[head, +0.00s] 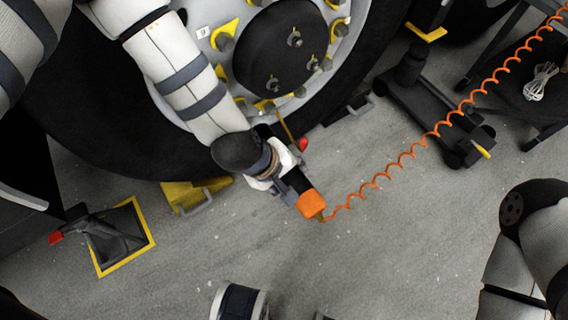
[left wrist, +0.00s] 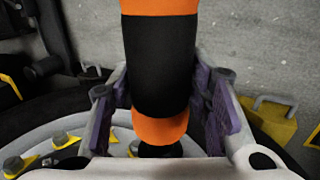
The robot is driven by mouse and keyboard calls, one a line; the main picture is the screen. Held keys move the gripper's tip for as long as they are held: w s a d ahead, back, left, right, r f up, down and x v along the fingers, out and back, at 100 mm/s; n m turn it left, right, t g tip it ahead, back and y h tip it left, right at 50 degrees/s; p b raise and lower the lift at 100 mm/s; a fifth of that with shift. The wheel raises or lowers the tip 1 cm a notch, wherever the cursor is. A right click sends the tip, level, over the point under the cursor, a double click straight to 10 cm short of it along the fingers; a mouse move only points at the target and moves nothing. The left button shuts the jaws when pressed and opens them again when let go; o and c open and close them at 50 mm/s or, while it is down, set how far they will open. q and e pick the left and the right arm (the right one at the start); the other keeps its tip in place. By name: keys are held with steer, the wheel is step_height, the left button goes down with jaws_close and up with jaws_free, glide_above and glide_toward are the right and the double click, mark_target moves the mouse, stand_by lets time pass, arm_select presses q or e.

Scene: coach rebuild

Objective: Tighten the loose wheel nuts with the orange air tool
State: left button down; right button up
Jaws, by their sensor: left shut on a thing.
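My left gripper (head: 285,178) is shut on the orange and black air tool (head: 311,204), in front of the lower edge of the wheel. In the left wrist view the tool's black body (left wrist: 160,65) lies between the two finger pads, with orange parts above and below. An orange coiled hose (head: 405,157) runs from the tool up to the right. The large wheel (head: 350,65) has a black hub and a ring of nuts with yellow pointers (head: 222,40). Several nuts (left wrist: 60,138) show at lower left in the left wrist view. Which nuts are loose I cannot tell.
A yellow block with a handle (head: 190,195) stands under the tyre. A black stand on a yellow-edged plate (head: 122,238) is at left. A black jack (head: 425,105) and a dark cart with a white cable (head: 540,82) stand at right. The middle floor is clear.

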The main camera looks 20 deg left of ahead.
arm_select(q)
steer(key=shift+w+a+r+b, duration=0.1)
steer(key=shift+w+a+b, duration=0.2)
steer(key=shift+w+a, duration=0.75)
steer(key=shift+w+a+b, duration=0.3)
steer(key=shift+w+a, duration=0.5)
steer(key=shift+a, duration=0.45)
steer(key=shift+w+a, duration=0.25)
steer(key=shift+w, duration=0.05)
steer(key=shift+w+a, duration=0.4)
steer(key=shift+a, duration=0.15)
steer(key=shift+w+a, duration=0.35)
steer(key=shift+a, duration=0.1)
steer(key=shift+w+a, duration=0.25)
steer(key=shift+a, duration=0.05)
steer(key=shift+w+a+p, duration=0.2)
steer(key=shift+p, duration=0.25)
stand_by(1.3)
steer(key=shift+s, duration=0.1)
stand_by(0.6)
